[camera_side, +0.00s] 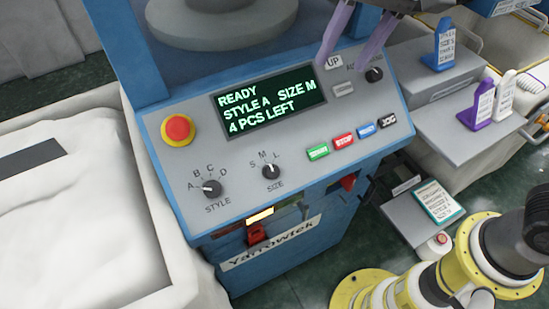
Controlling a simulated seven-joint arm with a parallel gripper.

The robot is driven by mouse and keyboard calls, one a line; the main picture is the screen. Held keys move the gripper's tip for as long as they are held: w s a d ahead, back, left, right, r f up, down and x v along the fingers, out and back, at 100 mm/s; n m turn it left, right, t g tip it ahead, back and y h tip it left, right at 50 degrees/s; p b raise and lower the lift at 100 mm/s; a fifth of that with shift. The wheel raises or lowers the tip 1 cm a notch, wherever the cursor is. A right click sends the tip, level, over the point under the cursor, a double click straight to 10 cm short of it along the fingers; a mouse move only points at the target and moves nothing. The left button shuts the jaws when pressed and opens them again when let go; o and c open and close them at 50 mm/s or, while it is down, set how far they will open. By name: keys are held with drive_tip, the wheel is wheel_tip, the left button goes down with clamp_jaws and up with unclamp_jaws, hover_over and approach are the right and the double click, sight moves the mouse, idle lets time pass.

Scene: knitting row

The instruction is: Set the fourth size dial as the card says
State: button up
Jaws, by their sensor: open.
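One size dial (271,171) is in view, a black knob marked S, M, L on the grey sloped panel (240,150). Its pointer looks turned up, towards M. The display (268,103) above reads READY, STYLE A, SIZE M, 4 PCS LEFT. I cannot tell which dial in the row this is.
A style dial (211,188) sits left of the size dial. A red stop button (178,129), several coloured buttons, and another black knob (374,74) are on the panel. A white-filled bin (70,210) stands left. Signs and a yellow-and-black robot arm (440,275) are at right.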

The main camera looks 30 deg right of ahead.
sight(273, 171)
drive_tip(key=s+a+f+n+g, duration=0.1)
drive_tip(key=a+f+n+g, duration=0.1)
drive_tip(key=a+f, duration=0.65)
drive_tip(key=x, duration=0.8)
drive_tip(key=a+x, duration=0.1)
drive_tip(key=x, duration=0.3)
drive_tip(key=shift+w+r, duration=0.1)
drive_tip(key=shift+w, duration=0.05)
clamp_jaws()
